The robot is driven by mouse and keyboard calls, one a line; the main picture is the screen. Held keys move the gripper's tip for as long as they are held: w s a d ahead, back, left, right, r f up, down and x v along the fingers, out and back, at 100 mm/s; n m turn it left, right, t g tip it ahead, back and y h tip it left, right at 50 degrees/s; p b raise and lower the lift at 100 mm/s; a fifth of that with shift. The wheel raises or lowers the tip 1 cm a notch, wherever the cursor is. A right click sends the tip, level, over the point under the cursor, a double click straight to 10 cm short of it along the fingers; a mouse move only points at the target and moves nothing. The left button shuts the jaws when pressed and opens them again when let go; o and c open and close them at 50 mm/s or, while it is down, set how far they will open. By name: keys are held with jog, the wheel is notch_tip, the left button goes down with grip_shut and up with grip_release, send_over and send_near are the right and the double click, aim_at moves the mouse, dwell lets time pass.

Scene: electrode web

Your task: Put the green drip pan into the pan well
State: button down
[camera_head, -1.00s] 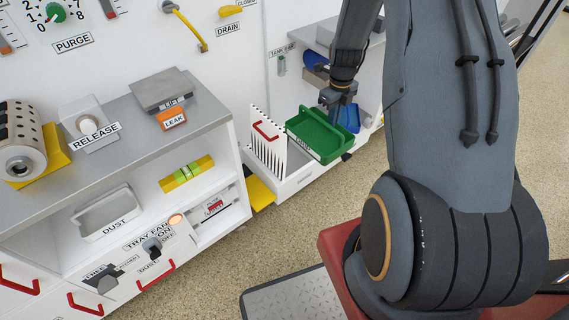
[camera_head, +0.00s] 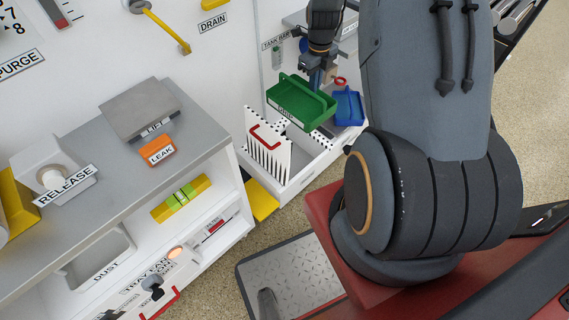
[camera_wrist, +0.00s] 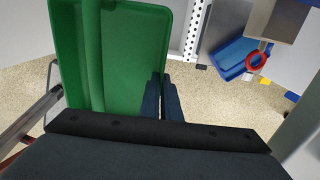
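The green drip pan (camera_head: 290,101) is in the air above an open white drawer (camera_head: 306,160) in the head view. My gripper (camera_head: 317,84) is at the pan's far right side, its fingers close together on the pan's edge. In the wrist view the pan (camera_wrist: 130,50) fills the upper left, and the dark fingertips (camera_wrist: 162,95) meet its right rim. I cannot tell for sure which opening is the pan well; the drawer is partly hidden under the pan.
A white slotted panel with a red handle (camera_head: 268,150) stands upright at the drawer's left. A blue tray (camera_head: 348,107) and a red ring (camera_head: 340,81) are at the right. A grey-topped cabinet (camera_head: 110,175) with a LEAK block (camera_head: 158,150) is on the left.

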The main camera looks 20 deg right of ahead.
jog(key=shift+f+b, duration=0.45)
jog(key=shift+f, duration=0.1)
jog(key=w+f+b, duration=0.3)
jog(key=f+b, duration=1.1)
jog(key=f, duration=0.3)
jog(key=w+f+b, duration=0.3)
jog(key=f+b, duration=1)
jog(key=f, duration=0.4)
jog(key=w+f+b, duration=0.3)
jog(key=f+b, duration=1.1)
jog(key=f, duration=0.3)
jog(key=shift+w+b, duration=0.15)
jog(key=shift+b, duration=0.15)
jog(key=c, duration=2.4)
grip_release()
jog(key=shift+f, duration=0.1)
jog(key=o, duration=0.4)
notch_tip(320, 180, up, 12)
jog(key=p, duration=0.6)
jog(key=shift+r, duration=0.2)
